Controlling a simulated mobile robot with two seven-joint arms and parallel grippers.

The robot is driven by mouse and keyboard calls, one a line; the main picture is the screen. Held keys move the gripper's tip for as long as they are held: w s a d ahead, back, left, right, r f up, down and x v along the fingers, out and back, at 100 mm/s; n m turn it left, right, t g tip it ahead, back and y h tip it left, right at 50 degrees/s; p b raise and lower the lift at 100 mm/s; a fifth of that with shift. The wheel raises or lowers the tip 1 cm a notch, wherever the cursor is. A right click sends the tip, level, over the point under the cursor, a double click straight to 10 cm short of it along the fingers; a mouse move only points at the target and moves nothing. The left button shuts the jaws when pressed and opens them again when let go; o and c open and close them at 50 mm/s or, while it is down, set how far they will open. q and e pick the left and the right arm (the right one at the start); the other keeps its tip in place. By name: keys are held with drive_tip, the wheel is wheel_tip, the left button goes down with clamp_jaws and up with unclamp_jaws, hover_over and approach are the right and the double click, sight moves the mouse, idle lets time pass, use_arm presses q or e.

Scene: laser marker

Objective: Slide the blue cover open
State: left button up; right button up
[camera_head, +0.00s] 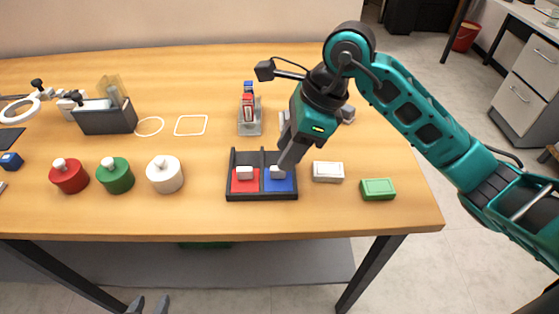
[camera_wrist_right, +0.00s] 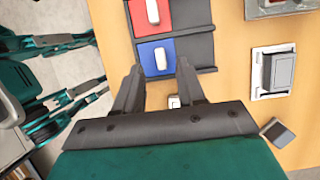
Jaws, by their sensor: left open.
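The blue cover (camera_head: 278,185) with a white knob sits in the front right bay of a black tray (camera_head: 262,198). A red cover (camera_head: 245,185) with a white knob sits in the left bay. My right gripper (camera_head: 284,164) is over the blue cover, close to its knob. In the right wrist view, the right gripper (camera_wrist_right: 159,67) is open, its fingers apart, with the blue cover (camera_wrist_right: 149,60) and knob between and beyond the tips. I cannot tell whether they touch. My left gripper (camera_head: 150,303) shows only its two separated grey fingertips at the bottom edge, away from the tray.
A white box (camera_head: 328,172) and a green box (camera_head: 378,189) lie right of the tray. Red (camera_head: 69,178), green (camera_head: 115,178) and white (camera_head: 165,176) round containers stand to the left. A holder (camera_head: 249,122) stands behind the tray. The table's front edge is near.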

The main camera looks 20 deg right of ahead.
sight(278, 176)
drive_tip(key=shift+x, duration=2.1)
drive_tip(key=shift+c, duration=0.2)
clamp_jaws()
